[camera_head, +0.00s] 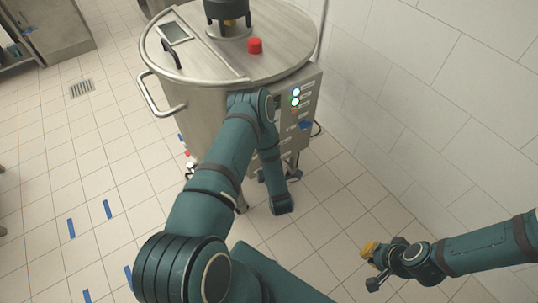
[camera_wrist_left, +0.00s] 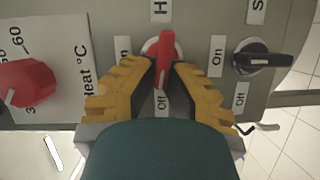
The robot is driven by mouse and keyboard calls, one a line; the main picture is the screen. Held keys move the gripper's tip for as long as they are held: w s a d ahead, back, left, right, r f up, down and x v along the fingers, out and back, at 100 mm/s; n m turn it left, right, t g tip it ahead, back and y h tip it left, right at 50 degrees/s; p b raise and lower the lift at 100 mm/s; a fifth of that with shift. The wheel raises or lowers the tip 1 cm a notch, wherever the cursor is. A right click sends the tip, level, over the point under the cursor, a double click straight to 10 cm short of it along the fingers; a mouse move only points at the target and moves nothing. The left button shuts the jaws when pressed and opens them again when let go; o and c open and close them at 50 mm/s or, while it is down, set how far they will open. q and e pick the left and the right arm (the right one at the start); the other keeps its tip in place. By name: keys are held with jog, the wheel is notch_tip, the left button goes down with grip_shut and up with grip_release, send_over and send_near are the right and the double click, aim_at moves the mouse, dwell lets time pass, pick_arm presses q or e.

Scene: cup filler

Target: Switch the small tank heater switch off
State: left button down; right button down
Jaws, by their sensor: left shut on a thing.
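The heater switch (camera_wrist_left: 166,55) has a red handle on a grey panel in the left wrist view. The handle stands near vertical, in line with the "Off" label below it; an "On" label, partly covered, is at its left. My left gripper (camera_wrist_left: 163,72) is shut on the handle, with a yellow finger on each side. In the head view, the steel tank (camera_head: 195,75) carries this panel, and my left arm hides the left gripper. My right gripper (camera_head: 372,262) is low at the right, away from the tank; its finger opening is unclear.
A black switch (camera_wrist_left: 262,60) sits right of the red handle, close to the right finger. A red "Heat °C" knob (camera_wrist_left: 25,83) is at the left. The tank stands near the tiled wall (camera_head: 440,90).

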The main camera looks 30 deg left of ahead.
pick_arm(q)
jog(key=shift+f+n, duration=0.1)
jog(key=shift+n, duration=0.7)
jog(key=c, duration=1)
grip_release()
jog(key=v, duration=1.2)
jog(key=shift+f, duration=0.35)
jog(key=shift+w, duration=0.1)
